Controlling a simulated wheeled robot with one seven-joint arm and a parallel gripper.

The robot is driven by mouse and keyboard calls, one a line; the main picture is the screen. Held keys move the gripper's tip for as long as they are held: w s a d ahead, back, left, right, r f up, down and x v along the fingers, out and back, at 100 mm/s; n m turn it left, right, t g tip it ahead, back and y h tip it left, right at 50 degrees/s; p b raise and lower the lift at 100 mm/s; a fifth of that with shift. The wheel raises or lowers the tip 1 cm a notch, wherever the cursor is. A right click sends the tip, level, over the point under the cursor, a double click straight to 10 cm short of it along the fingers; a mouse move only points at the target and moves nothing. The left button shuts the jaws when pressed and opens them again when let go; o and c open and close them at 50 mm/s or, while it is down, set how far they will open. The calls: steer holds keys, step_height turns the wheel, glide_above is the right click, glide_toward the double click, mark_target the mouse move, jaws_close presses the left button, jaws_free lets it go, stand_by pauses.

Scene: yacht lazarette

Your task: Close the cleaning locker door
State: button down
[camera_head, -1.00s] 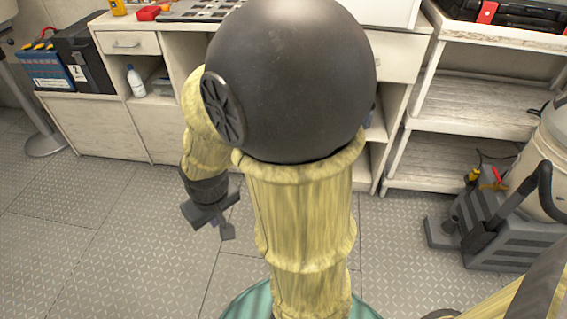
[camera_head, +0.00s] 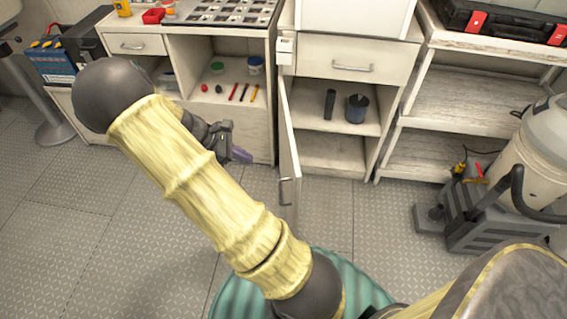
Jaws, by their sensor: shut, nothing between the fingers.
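A white locker door (camera_head: 290,150) stands swung open, seen nearly edge-on, with a small handle near its lower front edge. It is hinged at the left side of an open cabinet (camera_head: 372,138) under a drawer. Inside the cabinet, a dark cylinder and a dark blue container stand on the shelf. My gripper (camera_head: 240,156) is shut and empty, to the left of the door and apart from it. My arm hides part of the cabinets at the left.
An open shelf left of the door holds tubs (camera_head: 256,66) and small coloured items. A white shelf unit (camera_head: 445,110) stands at the right, with a grey vacuum-like machine (camera_head: 500,195) in front. The metal floor before the door is clear.

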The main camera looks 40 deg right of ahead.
steer(key=shift+s+f, duration=0.1)
steer(key=shift+f, duration=0.05)
steer(key=s+d+r+b+x, duration=0.1)
steer(key=r+b+x, duration=0.1)
steer(key=x, duration=1)
steer(key=shift+s+d+f+b, duration=0.2)
steer(key=shift+d+b, duration=0.35)
steer(key=shift+b, duration=0.25)
steer(key=shift+w, duration=0.1)
